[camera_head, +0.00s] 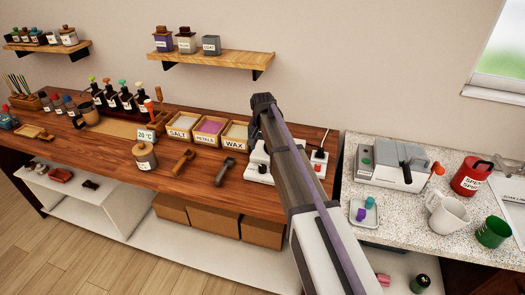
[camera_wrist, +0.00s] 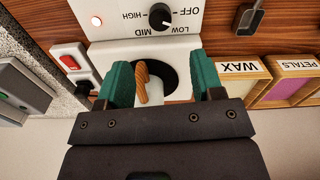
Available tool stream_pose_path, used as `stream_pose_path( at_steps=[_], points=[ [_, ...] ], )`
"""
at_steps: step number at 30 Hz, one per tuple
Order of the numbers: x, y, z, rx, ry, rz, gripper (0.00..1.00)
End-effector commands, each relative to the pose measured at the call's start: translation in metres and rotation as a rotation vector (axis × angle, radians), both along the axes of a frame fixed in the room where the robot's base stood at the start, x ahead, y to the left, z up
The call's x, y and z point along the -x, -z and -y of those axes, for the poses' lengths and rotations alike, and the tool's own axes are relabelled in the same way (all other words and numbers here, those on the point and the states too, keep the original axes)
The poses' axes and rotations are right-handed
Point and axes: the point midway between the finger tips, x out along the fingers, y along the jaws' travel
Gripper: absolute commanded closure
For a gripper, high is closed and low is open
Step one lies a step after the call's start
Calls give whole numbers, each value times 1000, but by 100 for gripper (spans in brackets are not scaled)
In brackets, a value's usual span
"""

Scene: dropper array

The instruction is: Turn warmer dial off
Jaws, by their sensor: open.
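The warmer's black dial (camera_wrist: 160,16) is on a white panel at the top of the wrist view. Around it are OFF, LOW, MID and HIGH marks, and its white pointer seems to point toward LOW. A wooden handle (camera_wrist: 141,83) and a pale vessel (camera_wrist: 155,95) show between the fingers. In the head view my arm hides much of the white warmer (camera_head: 257,168).
Boxes marked WAX (camera_head: 234,134), PETALS (camera_head: 208,130) and SALT (camera_head: 181,124) stand left of the warmer. A red switch (camera_wrist: 69,61) on a white block is beside it. A speckled counter (camera_head: 415,216) with a grey machine (camera_head: 391,163) lies to the right.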

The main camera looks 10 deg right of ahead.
Motion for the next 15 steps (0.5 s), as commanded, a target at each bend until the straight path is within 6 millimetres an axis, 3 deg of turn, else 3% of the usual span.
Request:
stream_pose_path(
  at_steps=[4, 10, 15],
  points=[
    [0, -2, 0, 0, 259, 0, 39],
    [0, 6, 0, 0, 283, 0, 39],
    [0, 36, 0, 0, 282, 0, 39]
  ],
)
